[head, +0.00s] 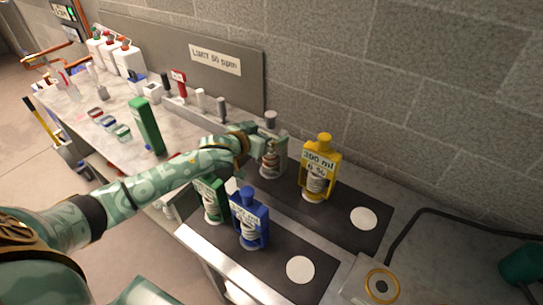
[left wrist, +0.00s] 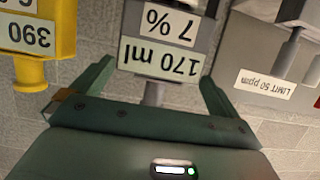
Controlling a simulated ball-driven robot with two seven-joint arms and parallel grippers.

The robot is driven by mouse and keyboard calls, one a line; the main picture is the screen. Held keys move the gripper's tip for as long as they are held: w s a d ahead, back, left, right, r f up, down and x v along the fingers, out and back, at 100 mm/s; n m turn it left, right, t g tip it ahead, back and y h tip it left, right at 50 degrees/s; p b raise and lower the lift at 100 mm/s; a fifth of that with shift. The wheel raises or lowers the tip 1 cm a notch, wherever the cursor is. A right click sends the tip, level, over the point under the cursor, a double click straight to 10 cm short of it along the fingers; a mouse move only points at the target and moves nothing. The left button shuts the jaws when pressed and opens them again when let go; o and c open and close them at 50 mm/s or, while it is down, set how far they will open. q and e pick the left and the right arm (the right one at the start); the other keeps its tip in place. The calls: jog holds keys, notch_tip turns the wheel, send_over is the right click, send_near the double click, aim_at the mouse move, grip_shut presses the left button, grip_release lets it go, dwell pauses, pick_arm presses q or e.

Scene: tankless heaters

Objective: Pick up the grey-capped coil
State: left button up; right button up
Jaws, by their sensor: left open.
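The grey-capped coil (head: 281,152) stands upright on the dark mat at the back, left of the yellow-capped one. Its grey cap (head: 270,119) shows above my left gripper (head: 262,143), which partly covers its body. In the left wrist view the grey coil (left wrist: 167,48) appears upside down, with labels reading 170 ml and 7 %. My left gripper's open fingers (left wrist: 156,74) are on either side of its cap end in that picture. I cannot tell whether they touch it. My right gripper is not in view.
A yellow coil (head: 318,172) stands close to the right, also in the left wrist view (left wrist: 37,35). A blue one (head: 249,222) and a green one (head: 211,200) stand in front. White discs (head: 364,218) lie on bare mat. A wall backs the bench.

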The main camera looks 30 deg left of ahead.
aim_at(275, 129)
pick_arm(q)
jog(key=b+x, duration=0.1)
jog(key=x, duration=0.4)
jog(key=shift+w+f, duration=0.1)
jog(key=shift+w, duration=0.1)
jog(key=shift+s, duration=0.1)
jog(key=shift+c, duration=1.2)
jog(key=c, duration=1.4)
